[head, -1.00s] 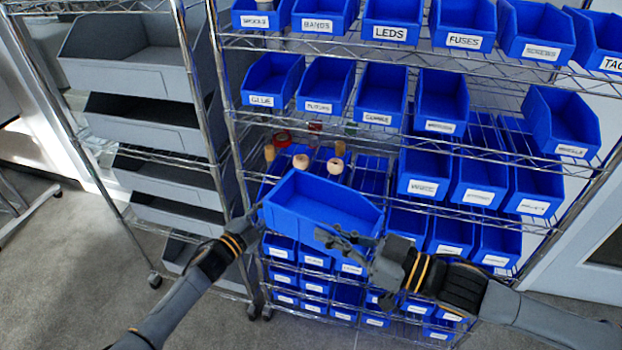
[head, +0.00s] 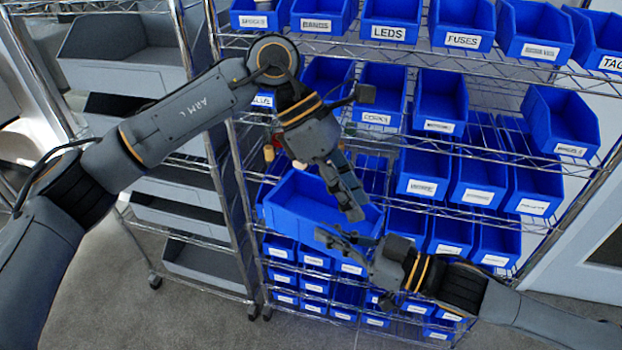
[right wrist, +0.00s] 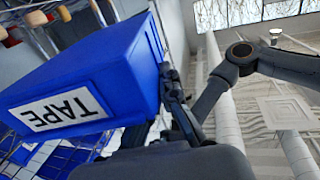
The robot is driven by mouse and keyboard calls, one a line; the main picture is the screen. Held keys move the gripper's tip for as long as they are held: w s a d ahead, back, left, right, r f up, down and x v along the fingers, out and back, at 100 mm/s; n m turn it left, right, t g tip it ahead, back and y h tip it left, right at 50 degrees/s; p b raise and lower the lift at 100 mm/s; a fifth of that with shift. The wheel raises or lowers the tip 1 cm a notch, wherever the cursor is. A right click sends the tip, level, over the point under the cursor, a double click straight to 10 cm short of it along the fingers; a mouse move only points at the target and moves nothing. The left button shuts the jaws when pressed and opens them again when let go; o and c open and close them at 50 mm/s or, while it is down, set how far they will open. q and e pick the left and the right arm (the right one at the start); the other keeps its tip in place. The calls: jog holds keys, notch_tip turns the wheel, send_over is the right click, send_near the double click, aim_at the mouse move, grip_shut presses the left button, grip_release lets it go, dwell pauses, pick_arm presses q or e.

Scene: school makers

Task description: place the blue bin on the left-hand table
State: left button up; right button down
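The blue bin (head: 292,213) is at mid-height in front of the wire rack, upright and tilted in the picture. Its TAPE label (right wrist: 62,108) shows upside down in the right wrist view. My right gripper (head: 328,238) is at the bin's near side, its fingers overlapping the wall; the right wrist view shows a finger against the bin's edge. I cannot tell whether it grips the wall. My left gripper (head: 355,212) hangs over the bin with its fingers pointing down and close together; whether they are shut is unclear. No left-hand table is visible.
The wire rack (head: 545,226) behind holds several other labelled blue bins (head: 440,100). A second rack on the left carries grey bins (head: 135,85). Wooden-topped items partly show behind the blue bin. Grey floor (head: 110,295) is clear at the lower left.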

aim_at(309, 221)
pick_arm(q)
jog(key=a+m+t+y, duration=0.1)
jog(key=a+y, duration=0.1)
jog(key=w+a+m+t+y, duration=0.1)
jog(key=a+y, duration=0.1)
jog(key=a+t+y, duration=0.1)
jog(key=a+y, duration=0.1)
jog(key=shift+w+r+m, duration=0.35)
jog(key=shift+r+m, duration=0.05)
jog(key=shift+w+a+f+t, duration=0.1)
jog(key=shift+a+t, duration=0.1)
jog(key=shift+t, duration=0.1)
pick_arm(e)
jog(key=shift+a, duration=0.1)
pick_arm(q)
notch_tip(309, 221, down, 12)
jog(key=shift+r, duration=0.2)
grip_shut()
pick_arm(e)
jog(key=c, duration=1.4)
grip_release()
jog(key=shift+c, duration=0.2)
